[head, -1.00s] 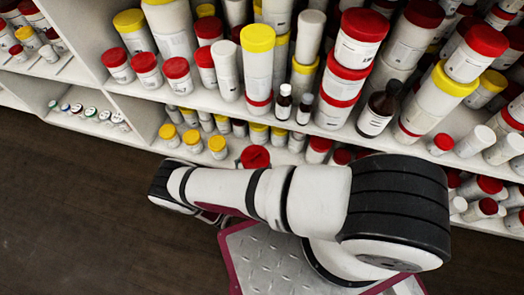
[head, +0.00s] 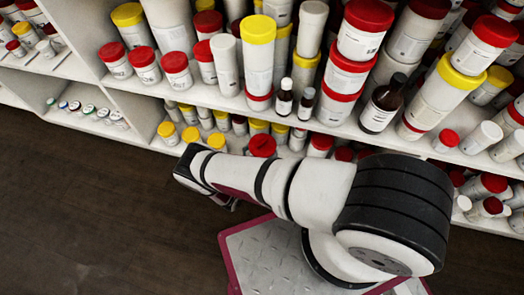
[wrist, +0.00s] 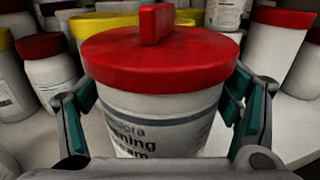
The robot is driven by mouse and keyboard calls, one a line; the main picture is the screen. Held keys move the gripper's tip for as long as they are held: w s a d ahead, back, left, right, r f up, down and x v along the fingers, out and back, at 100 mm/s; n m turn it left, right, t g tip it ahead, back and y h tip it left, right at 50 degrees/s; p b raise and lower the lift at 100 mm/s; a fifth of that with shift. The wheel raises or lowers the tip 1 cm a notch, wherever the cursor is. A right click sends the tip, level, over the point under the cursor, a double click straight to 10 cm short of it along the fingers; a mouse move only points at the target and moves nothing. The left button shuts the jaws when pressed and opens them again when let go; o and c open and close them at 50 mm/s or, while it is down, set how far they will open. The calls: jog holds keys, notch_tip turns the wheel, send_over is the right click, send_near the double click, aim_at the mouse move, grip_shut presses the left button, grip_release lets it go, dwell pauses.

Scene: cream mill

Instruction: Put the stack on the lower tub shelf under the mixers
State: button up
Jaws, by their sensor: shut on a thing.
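In the wrist view a white tub (wrist: 155,118) with dark print and a broad red lid (wrist: 160,55) with an upright red tab fills the middle. My gripper (wrist: 158,105) has a finger on each side of the tub and is shut on it, below the lid. The tub looks upright; its base is hidden, so I cannot tell whether another piece sits under it. In the head view my arm hides the gripper; a red lid (head: 262,145) shows just beyond the arm, at the lower shelf. No mixers can be made out.
The upper shelf (head: 225,100) is crowded with white tubs, red and yellow lids and brown bottles. Small yellow-lidded jars (head: 190,135) stand below it. In the wrist view, red-lidded tubs stand close at left (wrist: 50,72) and right (wrist: 272,58). The dark floor (head: 85,210) is clear.

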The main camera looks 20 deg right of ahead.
jog(key=o, duration=1.2)
jog(key=shift+a, duration=0.1)
jog(key=v, duration=1.2)
jog(key=shift+p, duration=0.3)
jog(key=shift+r, duration=0.1)
